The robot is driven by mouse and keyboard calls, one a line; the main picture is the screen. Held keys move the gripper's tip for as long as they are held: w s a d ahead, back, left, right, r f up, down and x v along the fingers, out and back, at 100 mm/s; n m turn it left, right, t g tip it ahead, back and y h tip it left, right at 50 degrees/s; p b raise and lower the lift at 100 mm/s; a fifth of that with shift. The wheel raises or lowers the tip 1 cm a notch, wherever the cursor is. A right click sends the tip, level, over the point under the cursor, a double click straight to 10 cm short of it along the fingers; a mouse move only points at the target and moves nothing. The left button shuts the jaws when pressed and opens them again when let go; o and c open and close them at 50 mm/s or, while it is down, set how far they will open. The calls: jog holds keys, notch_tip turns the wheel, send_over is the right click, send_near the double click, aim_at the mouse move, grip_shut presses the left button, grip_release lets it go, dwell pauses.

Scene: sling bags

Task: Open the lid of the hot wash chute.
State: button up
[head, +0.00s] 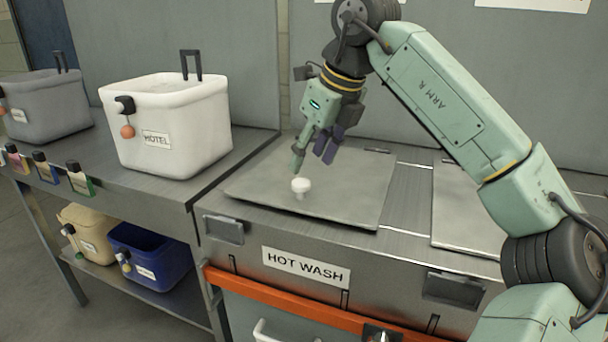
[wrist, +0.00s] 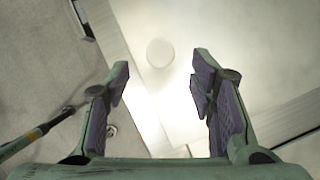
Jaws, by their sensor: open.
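The hot wash chute lid (head: 350,190) is a flat grey metal plate lying down on the steel counter, above the HOT WASH label (head: 305,267). A white round knob (head: 300,186) stands near its front left part. My gripper (head: 313,160) is open and empty, pointing down just above and behind the knob. In the wrist view the knob (wrist: 160,52) is a pale disc beyond the fingertips, roughly centred between my two open fingers (wrist: 161,72). I see no contact between fingers and knob. The chute opening is hidden under the lid.
A white HOTEL bag (head: 170,130) stands on the counter to the left, with a grey bag (head: 50,105) farther left. A second plate (head: 465,210) lies right, partly behind my arm. An orange rail (head: 290,305) runs along the front. A wall closes the back.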

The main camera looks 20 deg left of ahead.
aim_at(301, 181)
jog(key=x, duration=0.5)
jog(key=shift+a+f, duration=0.15)
jog(key=shift+f, duration=0.15)
jog(key=shift+c, duration=0.4)
jog(key=shift+w, duration=0.1)
grip_shut()
